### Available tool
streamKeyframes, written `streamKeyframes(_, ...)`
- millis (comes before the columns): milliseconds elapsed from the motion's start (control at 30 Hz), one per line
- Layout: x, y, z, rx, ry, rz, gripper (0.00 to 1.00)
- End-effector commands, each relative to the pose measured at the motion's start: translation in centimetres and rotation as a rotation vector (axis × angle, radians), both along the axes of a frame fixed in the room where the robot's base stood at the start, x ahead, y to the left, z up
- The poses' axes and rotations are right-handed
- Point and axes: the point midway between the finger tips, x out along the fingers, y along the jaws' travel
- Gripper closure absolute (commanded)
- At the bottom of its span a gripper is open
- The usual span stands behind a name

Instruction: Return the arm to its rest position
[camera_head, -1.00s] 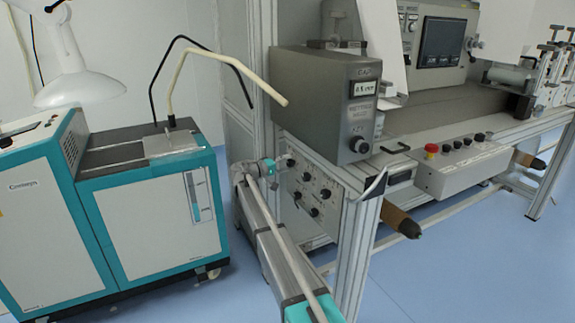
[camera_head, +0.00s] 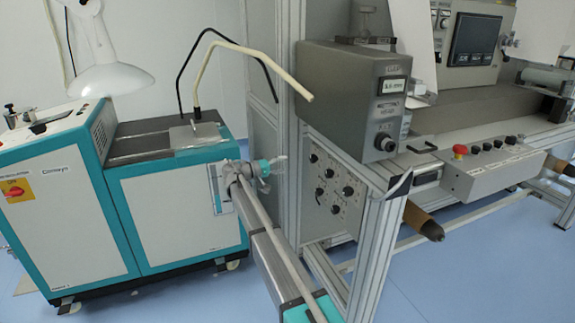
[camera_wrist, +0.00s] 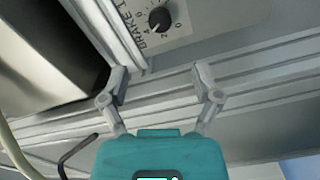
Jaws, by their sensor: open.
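My arm (camera_head: 268,255) reaches up from the bottom centre of the head view. My gripper (camera_head: 280,163) is at its far end, in front of the metal frame between the teal-and-white cabinet and the knob panel. In the wrist view my gripper (camera_wrist: 162,80) is open. Its two grey fingers are spread apart with nothing between them. Behind them are metal frame rails (camera_wrist: 260,70) and a dial labelled BRAKE 1 (camera_wrist: 160,20). I cannot tell how far the fingertips are from the rails.
The teal-and-white cabinet (camera_head: 75,215) stands left, with bent black and cream hoses (camera_head: 243,48) above it. The grey control box (camera_head: 340,95) and knob panel (camera_head: 330,190) are right of my gripper. A brown roller (camera_head: 422,220) sticks out. Blue floor (camera_head: 480,285) is open at lower right.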

Motion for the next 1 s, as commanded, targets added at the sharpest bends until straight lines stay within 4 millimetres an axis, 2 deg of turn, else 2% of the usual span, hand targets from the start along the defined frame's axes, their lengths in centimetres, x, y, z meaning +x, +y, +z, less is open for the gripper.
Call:
streamKeyframes(367, -0.1, -0.1, 0.0, 0.002, 0.001, -0.001, 0.19)
streamKeyframes(567, -1.9, -2.0, -1.2, 0.057, 0.033, -0.015, 0.19)
streamKeyframes(767, -6.4, -6.1, -4.3, 0.209, 0.113, -0.044, 0.19)
streamKeyframes(1000, -14.1, -10.8, -9.2, 0.474, 0.236, -0.078, 0.19)
